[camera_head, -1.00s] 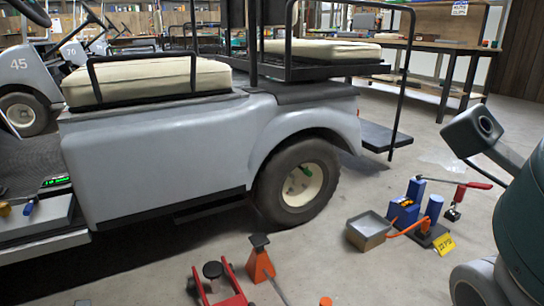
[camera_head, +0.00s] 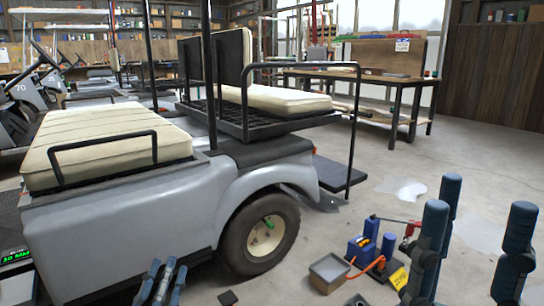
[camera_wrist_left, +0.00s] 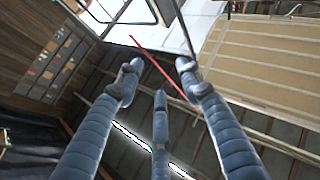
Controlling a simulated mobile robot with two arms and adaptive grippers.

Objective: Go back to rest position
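My left gripper (camera_head: 160,284) shows at the bottom edge in the head view, in front of the grey cart's side. Its three blue padded fingers point up. In the left wrist view its fingers (camera_wrist_left: 158,85) are spread, with nothing between them. My right gripper (camera_head: 463,220) stands at the lower right in the head view. Its blue fingers point up, wide apart, with nothing between them. The grey cart (camera_head: 125,240) with cream seats fills the left half of the head view. Its rear wheel (camera_head: 260,235) has a cream rim.
A blue pump unit (camera_head: 362,250) with a red-handled lever and a grey open box (camera_head: 329,270) are on the floor between cart and right gripper. A wooden workbench (camera_head: 375,80) stands behind. The floor at the right rear is clear. A pale wet patch (camera_head: 402,190) lies there.

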